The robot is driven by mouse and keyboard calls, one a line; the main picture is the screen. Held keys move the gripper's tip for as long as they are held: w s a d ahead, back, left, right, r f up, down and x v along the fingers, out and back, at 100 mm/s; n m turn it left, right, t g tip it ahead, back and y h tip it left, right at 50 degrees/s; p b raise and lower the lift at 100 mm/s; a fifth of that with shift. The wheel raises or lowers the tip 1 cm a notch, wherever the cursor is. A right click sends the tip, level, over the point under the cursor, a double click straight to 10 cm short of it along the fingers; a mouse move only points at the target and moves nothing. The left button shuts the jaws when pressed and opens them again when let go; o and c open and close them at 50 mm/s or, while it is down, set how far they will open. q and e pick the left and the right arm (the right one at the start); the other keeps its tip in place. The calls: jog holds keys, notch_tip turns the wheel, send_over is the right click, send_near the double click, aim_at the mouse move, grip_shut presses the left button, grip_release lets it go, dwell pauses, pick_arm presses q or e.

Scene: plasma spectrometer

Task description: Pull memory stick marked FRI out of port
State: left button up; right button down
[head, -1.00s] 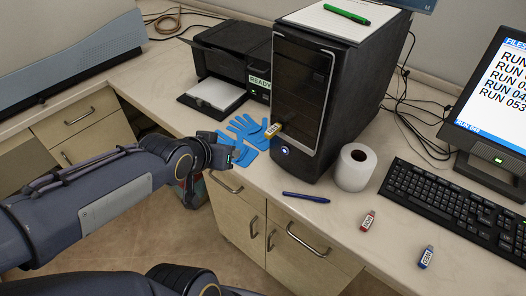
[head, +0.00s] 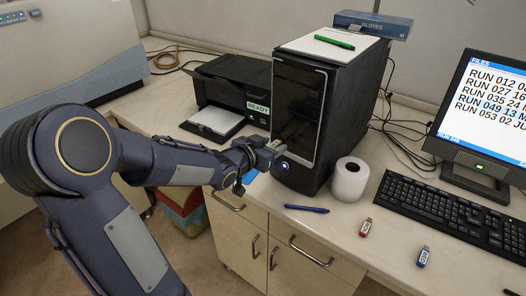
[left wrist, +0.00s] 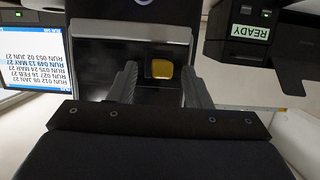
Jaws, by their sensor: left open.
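The memory stick (left wrist: 162,69) shows in the left wrist view as a gold-yellow block on the dark front of the computer tower (head: 298,112). Its label cannot be read there, and in the head view my gripper hides it. My left gripper (head: 276,147) is at the tower's front, above the lit power button. In the left wrist view, the fingers of my left gripper (left wrist: 159,74) are apart, with the stick between their tips and closer to the right-hand finger. No contact with the stick is visible. My right gripper is out of view.
A paper roll (head: 349,180) and a blue pen (head: 306,209) are beside the tower. A printer (head: 228,95) stands left.

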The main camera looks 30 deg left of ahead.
pick_arm(q)
jog(key=shift+w+f, duration=0.15)
jog(key=shift+w, duration=0.35)
grip_shut()
grip_release()
